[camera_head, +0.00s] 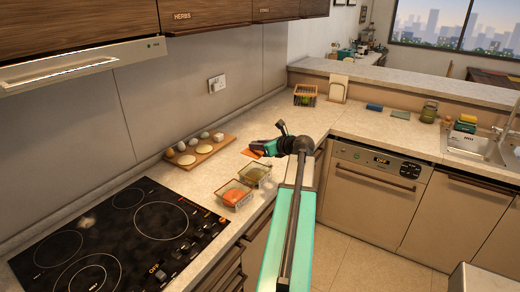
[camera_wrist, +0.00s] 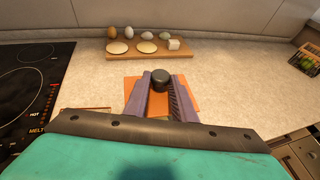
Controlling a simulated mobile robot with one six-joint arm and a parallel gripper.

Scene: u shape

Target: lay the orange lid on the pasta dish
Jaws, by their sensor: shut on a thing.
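The orange lid (camera_wrist: 188,84) is a flat square with a dark round knob (camera_wrist: 160,76). In the wrist view my gripper (camera_wrist: 160,88) has its two purple fingers on either side of the knob, shut on it. In the head view the lid (camera_head: 251,154) shows as a small orange patch beside my gripper (camera_head: 259,150). I cannot tell whether it touches the counter. Two clear rectangular dishes stand nearer, one with orange-red food (camera_head: 234,194) and one with greenish-yellow food (camera_head: 254,175). Which one holds pasta is not clear. My gripper hides most of them in the wrist view.
A wooden board (camera_head: 200,152) with eggs and pale round pieces lies along the wall behind the lid. A black cooktop (camera_head: 115,235) is left of the dishes. A rack (camera_head: 305,95) stands in the far corner. Counter beyond the lid is clear.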

